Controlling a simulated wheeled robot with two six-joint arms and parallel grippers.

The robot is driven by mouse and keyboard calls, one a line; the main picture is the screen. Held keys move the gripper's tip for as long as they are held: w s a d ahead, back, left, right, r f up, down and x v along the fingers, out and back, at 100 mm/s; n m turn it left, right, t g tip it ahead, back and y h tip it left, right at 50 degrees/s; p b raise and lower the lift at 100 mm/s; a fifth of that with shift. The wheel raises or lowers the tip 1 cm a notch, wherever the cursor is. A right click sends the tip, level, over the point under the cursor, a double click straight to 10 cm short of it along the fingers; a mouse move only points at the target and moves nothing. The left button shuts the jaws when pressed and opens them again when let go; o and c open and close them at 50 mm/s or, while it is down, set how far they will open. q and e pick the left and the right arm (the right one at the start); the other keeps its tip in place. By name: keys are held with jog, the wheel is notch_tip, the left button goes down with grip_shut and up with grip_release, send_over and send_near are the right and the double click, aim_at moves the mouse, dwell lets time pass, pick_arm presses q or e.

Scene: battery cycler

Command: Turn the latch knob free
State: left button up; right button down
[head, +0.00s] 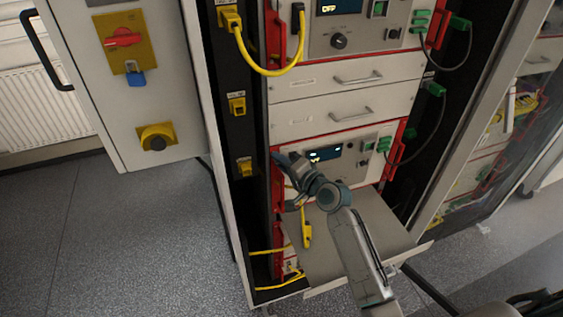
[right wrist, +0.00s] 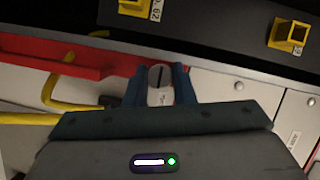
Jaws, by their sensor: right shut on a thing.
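The latch knob (right wrist: 160,76) shows in the right wrist view as a small round light knob with a dark slot across its face. It sits between the two blue fingers of my right gripper (right wrist: 158,86), which are shut on its sides. The slot runs roughly up and down in that picture. In the head view my right gripper (head: 281,157) reaches the left edge of the lower instrument (head: 325,154), beside the red bracket (head: 277,190). The knob is hidden there behind the gripper and wrist. My left gripper is out of view.
A grey shelf (head: 375,222) juts out below my right arm, with a yellow plug (head: 306,230) hanging near it. A yellow cable (right wrist: 28,118) passes close to the right gripper. Yellow sockets (head: 237,105) line the black post. A cabinet door (head: 90,100) stands left.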

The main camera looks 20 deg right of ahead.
jog(key=c, duration=1.2)
grip_release()
jog(key=b+v, duration=0.2)
jog(key=v, duration=0.8)
jog(key=shift+s, duration=0.4)
jog(key=shift+d, duration=0.15)
